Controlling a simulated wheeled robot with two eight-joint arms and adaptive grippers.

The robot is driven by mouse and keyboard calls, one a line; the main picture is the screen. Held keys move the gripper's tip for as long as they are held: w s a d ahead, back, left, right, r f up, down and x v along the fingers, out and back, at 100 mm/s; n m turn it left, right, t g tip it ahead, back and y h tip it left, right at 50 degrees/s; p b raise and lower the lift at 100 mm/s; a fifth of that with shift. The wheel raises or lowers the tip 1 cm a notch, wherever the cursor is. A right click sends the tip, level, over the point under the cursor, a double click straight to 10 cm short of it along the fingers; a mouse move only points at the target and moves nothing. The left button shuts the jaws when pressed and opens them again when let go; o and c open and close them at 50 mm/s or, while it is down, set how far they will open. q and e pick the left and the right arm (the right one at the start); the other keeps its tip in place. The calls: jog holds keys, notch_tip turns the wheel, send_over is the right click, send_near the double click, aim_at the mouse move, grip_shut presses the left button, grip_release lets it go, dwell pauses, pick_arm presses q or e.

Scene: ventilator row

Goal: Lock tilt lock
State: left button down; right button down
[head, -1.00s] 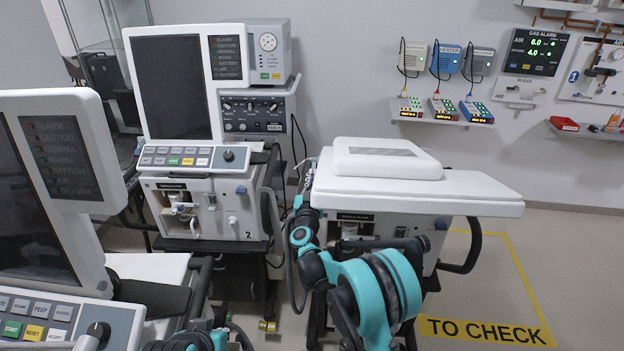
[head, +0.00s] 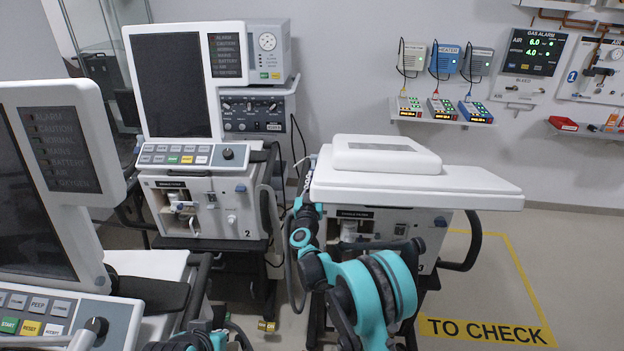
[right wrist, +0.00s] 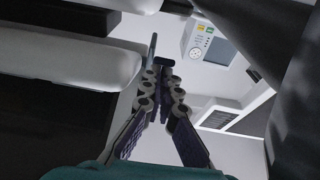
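No part labelled tilt lock can be read. In the head view, the right-hand ventilator (head: 395,225) has its white screen unit (head: 420,180) lying flat on top, back side up. My right gripper (head: 308,183) is at the left edge of that unit, small and partly hidden by its own arm. In the right wrist view, the fingers of this gripper (right wrist: 160,82) come close together at the tips. A dark blue bar (right wrist: 152,48) shows at the tips. I cannot tell whether they hold it or only stand beside it. My left gripper is not clearly visible.
Ventilator 2 (head: 200,207) stands to the left with its screen (head: 171,85) upright. Another ventilator (head: 90,215) is close at the far left. A yellow floor marking (head: 485,330) reads TO CHECK. Heater units (head: 445,60) hang on the back wall.

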jog(key=v, duration=1)
jog(key=s+r+n+g+y, duration=0.45)
jog(key=s+r+y, duration=0.25)
jog(key=s+r, duration=0.35)
jog(key=s+d+f+m+g+h, duration=0.1)
jog(key=s+d+f, duration=0.3)
jog(key=s, duration=0.5)
jog(key=s+d+f+m+g+h, duration=0.1)
jog(key=s+d+f+g+h, duration=0.1)
jog(key=s+d+f+g, duration=0.2)
jog(key=s+d+f+m+g+h, duration=0.1)
jog(key=s+d+f+g, duration=0.2)
jog(key=s, duration=1.2)
jog(key=d+f, duration=0.2)
jog(key=d, duration=0.3)
jog(key=shift+s+f+h, duration=0.2)
jog(key=shift+s+h, duration=0.1)
jog(key=shift+d, duration=0.15)
